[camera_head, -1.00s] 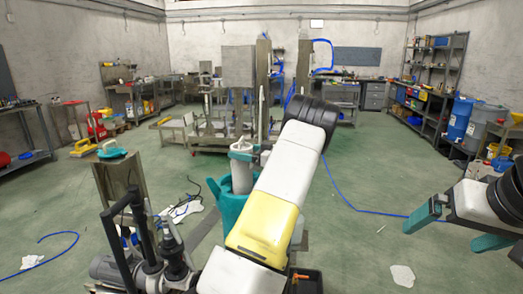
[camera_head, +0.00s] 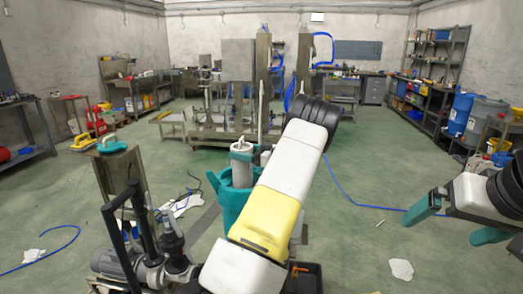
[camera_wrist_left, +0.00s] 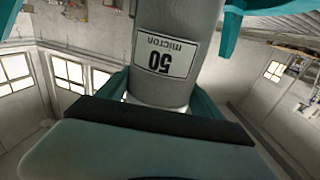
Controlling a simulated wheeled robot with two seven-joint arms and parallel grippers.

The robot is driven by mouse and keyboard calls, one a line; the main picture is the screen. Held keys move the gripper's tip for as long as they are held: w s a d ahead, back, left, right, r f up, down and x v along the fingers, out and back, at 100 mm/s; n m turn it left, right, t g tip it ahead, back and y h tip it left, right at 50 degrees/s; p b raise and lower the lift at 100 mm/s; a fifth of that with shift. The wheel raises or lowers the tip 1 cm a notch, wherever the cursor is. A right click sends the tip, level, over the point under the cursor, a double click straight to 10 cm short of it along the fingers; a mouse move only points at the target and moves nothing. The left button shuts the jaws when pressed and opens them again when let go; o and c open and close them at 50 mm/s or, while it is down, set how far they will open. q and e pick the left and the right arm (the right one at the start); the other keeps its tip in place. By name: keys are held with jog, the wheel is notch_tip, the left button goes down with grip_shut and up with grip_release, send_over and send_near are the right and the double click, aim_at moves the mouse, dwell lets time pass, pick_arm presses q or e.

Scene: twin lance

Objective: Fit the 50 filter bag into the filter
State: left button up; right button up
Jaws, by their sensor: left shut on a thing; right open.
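The 50 filter bag (camera_head: 241,167) is a pale grey upright cylinder. In the left wrist view the bag (camera_wrist_left: 175,30) shows a "50 micron" label, upside down. My left gripper (camera_head: 262,155) is shut on it, its fingers mostly hidden by my arm in the head view. The filter (camera_head: 232,208) is a teal housing at the centre, partly behind my left arm. The bag stands at its open top, with its lower end hidden by the rim; I cannot tell how deep it sits. My right gripper (camera_head: 442,234) is open and empty at the right, far from the filter.
A teal lid-like part (camera_head: 112,146) lies on a metal stand left of the filter. A pump with dark pipes (camera_head: 150,255) stands at front left. A blue hose (camera_head: 365,209) crosses the floor. Open floor lies between the filter and my right gripper.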

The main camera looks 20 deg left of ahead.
aim_at(243, 171)
pick_arm(q)
jog(key=shift+f, duration=4.45)
jog(key=shift+r, duration=0.15)
jog(key=shift+r, duration=8.05)
